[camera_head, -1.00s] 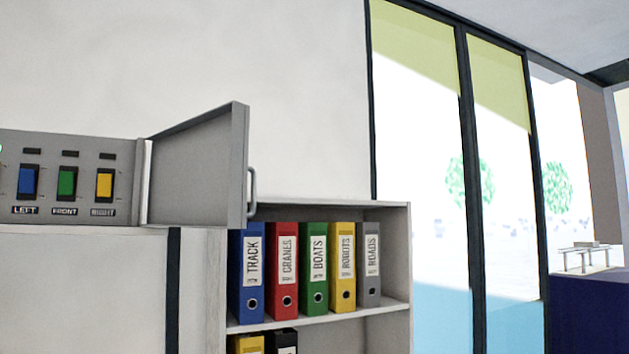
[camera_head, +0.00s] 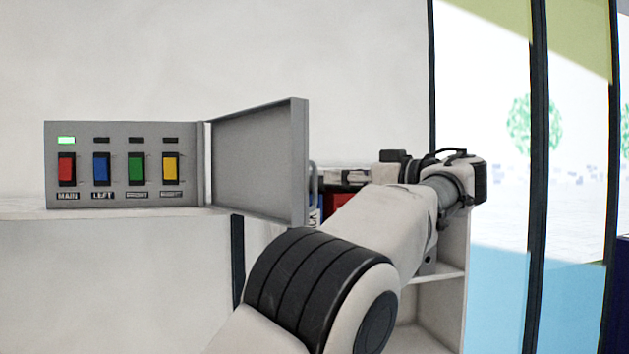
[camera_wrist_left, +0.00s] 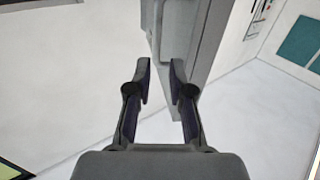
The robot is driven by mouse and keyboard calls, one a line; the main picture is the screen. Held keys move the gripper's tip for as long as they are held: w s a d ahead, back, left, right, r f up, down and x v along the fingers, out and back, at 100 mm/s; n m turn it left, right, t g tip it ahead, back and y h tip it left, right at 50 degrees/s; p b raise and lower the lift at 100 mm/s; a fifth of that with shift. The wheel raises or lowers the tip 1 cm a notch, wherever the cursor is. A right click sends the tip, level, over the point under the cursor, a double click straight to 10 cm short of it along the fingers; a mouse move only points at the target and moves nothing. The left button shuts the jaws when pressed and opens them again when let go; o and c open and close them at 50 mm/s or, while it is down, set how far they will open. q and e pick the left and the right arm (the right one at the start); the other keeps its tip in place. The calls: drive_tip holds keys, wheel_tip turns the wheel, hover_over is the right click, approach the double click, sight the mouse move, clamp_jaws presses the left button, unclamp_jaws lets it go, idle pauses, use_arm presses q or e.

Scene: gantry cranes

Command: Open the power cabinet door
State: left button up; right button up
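The power cabinet (camera_head: 120,140) is a grey box at the left in the head view, with red, blue, green and yellow switches. Its grey door (camera_head: 255,165) stands swung open at the right side, its inner face toward me. The handle (camera_head: 313,182) on the door's far side shows only in part. My left gripper (camera_head: 335,177) is beyond the door's free edge, near the handle, partly hidden by my arm. In the left wrist view its fingers (camera_wrist_left: 160,72) are apart, close to the door (camera_wrist_left: 197,55), with nothing visibly held. My right gripper is out of view.
A shelf (camera_head: 445,272) with binders stands below and right of the cabinet, mostly hidden by my arm. Tall windows (camera_head: 490,160) are at the right. The light above the red MAIN switch (camera_head: 66,168) glows green. A pale surface lies under the cabinet.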

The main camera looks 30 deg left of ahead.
sight(316, 178)
use_arm(q)
drive_tip(key=a, duration=0.2)
drive_tip(key=a+p, duration=0.1)
drive_tip(key=a, duration=0.1)
drive_tip(key=w+a, duration=0.1)
drive_tip(key=a, duration=0.1)
drive_tip(key=shift+a+f+p, duration=0.1)
drive_tip(key=shift+a+p, duration=0.2)
drive_tip(key=shift+p, duration=0.1)
drive_tip(key=shift+s+a, duration=0.15)
drive_tip(key=shift+a, duration=0.05)
drive_tip(key=shift+d, duration=0.15)
drive_tip(key=shift+f, duration=0.1)
clamp_jaws()
